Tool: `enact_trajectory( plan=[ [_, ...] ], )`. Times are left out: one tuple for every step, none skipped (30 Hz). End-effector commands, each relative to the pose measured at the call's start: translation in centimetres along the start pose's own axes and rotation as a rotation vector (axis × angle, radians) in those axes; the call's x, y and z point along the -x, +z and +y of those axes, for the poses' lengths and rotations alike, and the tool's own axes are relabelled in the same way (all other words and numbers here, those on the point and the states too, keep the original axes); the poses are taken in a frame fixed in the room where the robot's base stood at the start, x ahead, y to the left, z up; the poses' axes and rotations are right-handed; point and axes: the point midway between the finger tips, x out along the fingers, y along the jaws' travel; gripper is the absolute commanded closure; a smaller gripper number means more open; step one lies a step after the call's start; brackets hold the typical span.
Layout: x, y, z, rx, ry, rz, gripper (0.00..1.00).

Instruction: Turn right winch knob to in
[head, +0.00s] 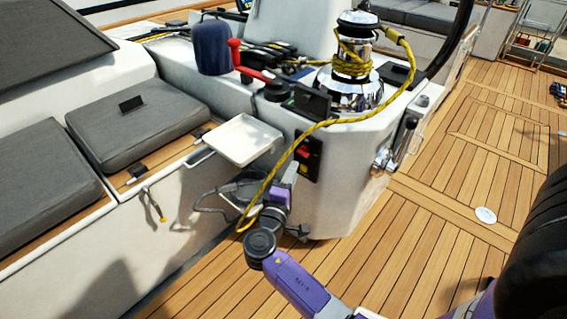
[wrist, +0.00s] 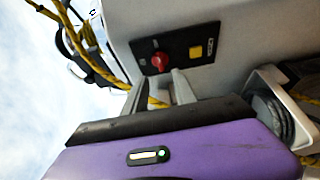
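The red knob (head: 303,153) sits on a small black panel on the white console below the winch. In the wrist view the knob (wrist: 160,61) is above my gripper's dark front edge, clear of it. My gripper (head: 282,193) is in front of the console, below the panel and apart from the knob. Its purple body (wrist: 185,152) fills the lower wrist view. Nothing is seen held. I cannot read the knob's setting.
A chrome winch (head: 352,70) wound with yellow rope (head: 290,150) stands above the panel; the rope hangs down beside my gripper. A white tray (head: 240,139) juts out left of the panel. A chrome handle fitting (head: 396,145) is to the right. The teak deck (head: 450,200) is mostly clear.

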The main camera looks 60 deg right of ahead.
Motion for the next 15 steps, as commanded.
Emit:
enact_trajectory(
  plan=[
    [-0.3,0.1,-0.1,-0.001,-0.001,-0.006,0.67],
    [-0.6,0.1,-0.1,-0.001,-0.002,-0.008,0.67],
    [-1.0,0.1,-0.1,-0.001,-0.002,-0.008,0.67],
    [-1.4,0.1,-0.1,-0.002,-0.002,-0.008,0.67],
    [-1.8,0.2,-0.1,-0.002,-0.002,-0.008,0.67],
    [-2.5,0.2,-0.1,-0.002,-0.003,-0.009,0.67],
    [-2.9,0.2,-0.2,-0.003,-0.003,-0.008,0.67],
    [-3.4,0.2,-0.2,-0.003,-0.003,-0.008,0.67],
    [-4.1,0.1,-0.1,-0.004,-0.002,-0.008,0.67],
    [-4.5,0.1,-0.2,-0.003,-0.002,-0.007,0.67],
    [-5.0,0.2,-0.2,-0.003,-0.003,-0.007,0.67],
    [-5.5,0.2,-0.2,-0.003,-0.003,-0.006,0.67],
    [-5.9,0.1,-0.2,-0.003,-0.003,-0.006,0.67],
    [-6.2,0.2,-0.1,-0.003,-0.003,-0.006,0.67],
    [-6.7,0.1,-0.1,-0.003,-0.003,-0.006,0.67]
  ],
)
